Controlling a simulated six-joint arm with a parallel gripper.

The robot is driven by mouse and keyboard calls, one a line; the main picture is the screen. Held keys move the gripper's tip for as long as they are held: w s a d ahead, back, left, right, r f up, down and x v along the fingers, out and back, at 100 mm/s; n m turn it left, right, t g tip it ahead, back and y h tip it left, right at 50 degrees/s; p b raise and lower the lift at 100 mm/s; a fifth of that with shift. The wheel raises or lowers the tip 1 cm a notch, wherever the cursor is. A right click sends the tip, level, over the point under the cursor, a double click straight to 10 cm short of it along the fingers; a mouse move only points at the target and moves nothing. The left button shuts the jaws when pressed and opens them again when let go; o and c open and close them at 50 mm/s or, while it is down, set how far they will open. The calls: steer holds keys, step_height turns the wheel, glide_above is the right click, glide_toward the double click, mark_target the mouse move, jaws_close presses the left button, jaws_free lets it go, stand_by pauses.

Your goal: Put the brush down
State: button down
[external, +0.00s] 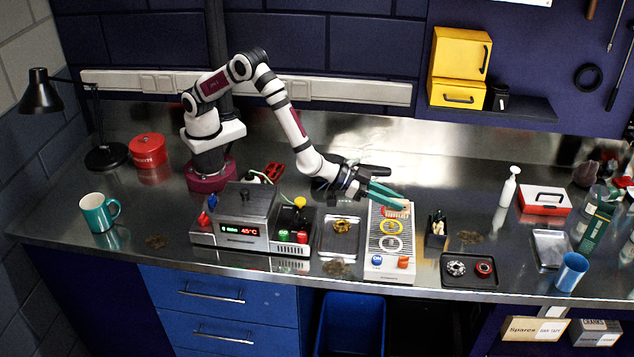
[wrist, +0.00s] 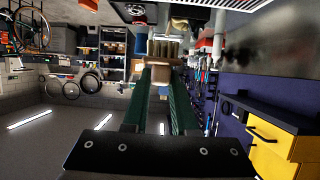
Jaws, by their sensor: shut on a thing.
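My gripper (external: 385,193) has green fingers and is above the back end of the grey panel with ring markings (external: 376,244). In the wrist view my gripper (wrist: 161,82) is shut on the brush (wrist: 162,62). The brush has a tan wooden body and pale bristle tufts (wrist: 163,48) pointing away from the fingers. In the external view the brush (external: 397,211) is small at the fingertips, over the panel's upper part. I cannot tell whether its bristles touch the panel.
Left of the panel is a metal tray (external: 339,252) with a brass-coloured part. A black bin with small items (external: 437,236) and a dark tray with round parts (external: 468,270) are to the right. A grey device with a lit display (external: 238,230) stands further left.

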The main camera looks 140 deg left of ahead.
steer(key=s+a+f, duration=0.2)
steer(key=a, duration=0.5)
steer(key=s+a+f, duration=0.2)
steer(key=a+f, duration=0.1)
steer(key=a, duration=0.4)
steer(key=s+a+f, duration=0.2)
steer(key=a, duration=0.5)
steer(key=shift+s+a+f, duration=0.1)
steer(key=shift+s+f, duration=0.25)
steer(key=shift+s, duration=0.05)
steer(key=f, duration=0.4)
steer(key=shift+a, duration=0.25)
steer(key=shift+f, duration=0.15)
steer(key=shift+f, duration=0.1)
steer(key=c, duration=0.7)
jaws_free()
